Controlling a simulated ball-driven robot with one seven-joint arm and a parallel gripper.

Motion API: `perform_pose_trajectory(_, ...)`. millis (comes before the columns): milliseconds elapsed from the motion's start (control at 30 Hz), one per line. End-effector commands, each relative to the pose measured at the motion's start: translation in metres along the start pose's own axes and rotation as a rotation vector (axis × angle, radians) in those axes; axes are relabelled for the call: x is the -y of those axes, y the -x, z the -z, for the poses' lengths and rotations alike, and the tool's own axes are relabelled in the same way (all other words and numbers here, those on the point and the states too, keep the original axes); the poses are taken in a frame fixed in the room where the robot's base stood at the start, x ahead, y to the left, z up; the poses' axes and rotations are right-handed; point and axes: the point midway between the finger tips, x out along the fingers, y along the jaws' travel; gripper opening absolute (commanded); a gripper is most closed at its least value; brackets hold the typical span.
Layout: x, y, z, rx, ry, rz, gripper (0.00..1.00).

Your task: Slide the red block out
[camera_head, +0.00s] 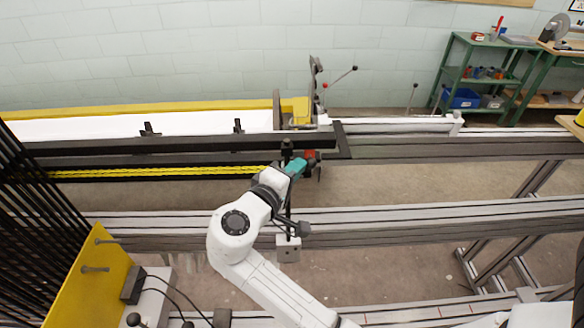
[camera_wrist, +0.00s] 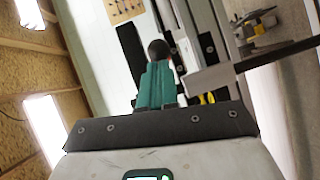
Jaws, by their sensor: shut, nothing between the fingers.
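The red block (camera_head: 310,154) shows as a small patch at the right end of the dark rail, just beyond my gripper in the head view. My gripper (camera_head: 308,162) has teal fingers and reaches up and right to the block's near side. I cannot tell whether it touches the block. In the wrist view my gripper (camera_wrist: 157,72) is shut and empty, with a round black knob (camera_wrist: 158,48) showing behind the tips. The red block cannot be made out in the wrist view, and part of it is hidden in the head view.
A dark rail (camera_head: 180,145) and yellow threads (camera_head: 160,172) run left of my gripper. A black upright rod on a grey block (camera_head: 288,248) stands close by my wrist. Grey beams (camera_head: 400,217) cross in front. A green shelf (camera_head: 485,75) stands far back right.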

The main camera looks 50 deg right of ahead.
Motion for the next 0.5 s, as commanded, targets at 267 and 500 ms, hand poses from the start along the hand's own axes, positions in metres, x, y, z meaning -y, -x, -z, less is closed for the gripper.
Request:
perform_pose_trajectory(267,-0.012,-0.034,-0.051,0.015,0.002,0.002,0.00)
perform_pose_trajectory(500,-0.014,-0.042,-0.064,0.013,0.001,0.000,0.00)
